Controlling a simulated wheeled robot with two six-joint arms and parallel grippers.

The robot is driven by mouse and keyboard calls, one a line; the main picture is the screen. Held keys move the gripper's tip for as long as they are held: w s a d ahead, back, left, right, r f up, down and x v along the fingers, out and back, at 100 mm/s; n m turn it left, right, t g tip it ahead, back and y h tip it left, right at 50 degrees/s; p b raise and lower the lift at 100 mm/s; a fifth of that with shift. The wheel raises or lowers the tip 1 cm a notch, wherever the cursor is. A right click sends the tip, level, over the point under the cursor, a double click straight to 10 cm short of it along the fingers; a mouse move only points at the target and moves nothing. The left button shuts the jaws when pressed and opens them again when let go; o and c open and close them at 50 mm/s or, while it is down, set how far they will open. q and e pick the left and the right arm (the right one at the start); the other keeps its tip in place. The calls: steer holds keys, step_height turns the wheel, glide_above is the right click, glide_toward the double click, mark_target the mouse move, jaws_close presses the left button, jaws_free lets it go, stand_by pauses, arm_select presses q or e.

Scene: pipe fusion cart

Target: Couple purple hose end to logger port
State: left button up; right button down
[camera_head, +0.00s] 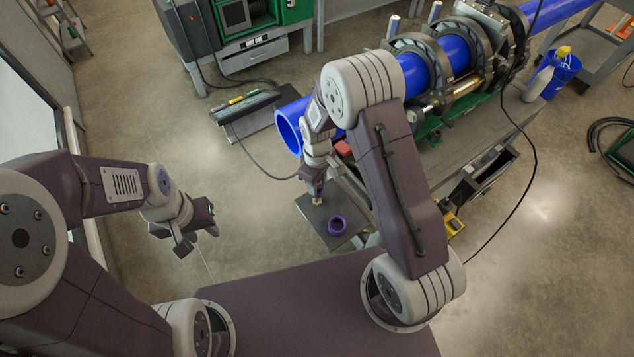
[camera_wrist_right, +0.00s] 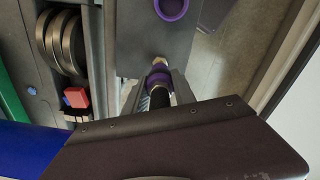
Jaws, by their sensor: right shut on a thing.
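My right gripper (camera_head: 316,195) is shut on the purple hose end (camera_wrist_right: 158,78). The hose end has a purple collar and a brass tip, with black hose running back between the fingers. In the wrist view the tip points at the dark plate and sits apart from a purple ring (camera_wrist_right: 172,6). That purple ring also shows in the head view (camera_head: 337,226), on the dark plate (camera_head: 313,212), a little right of and below the gripper. No label shows whether it is the logger port. My left gripper (camera_head: 192,240) is open and empty over the floor at the left.
A cart (camera_head: 470,165) with clamps (camera_head: 440,60) and a large blue pipe (camera_head: 290,125) stands beyond the plate. A red block (camera_wrist_right: 76,97) sits near my right gripper. A black cable (camera_head: 520,130) hangs at the right. The floor at left is clear.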

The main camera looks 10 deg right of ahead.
steer(key=shift+f+b, duration=1.55)
steer(key=shift+f, duration=0.55)
steer(key=c, duration=0.9)
jaws_free()
steer(key=shift+c, duration=0.2)
steer(key=shift+r, duration=0.1)
step_height(320, 180, up, 9)
steer(key=shift+b, duration=0.55)
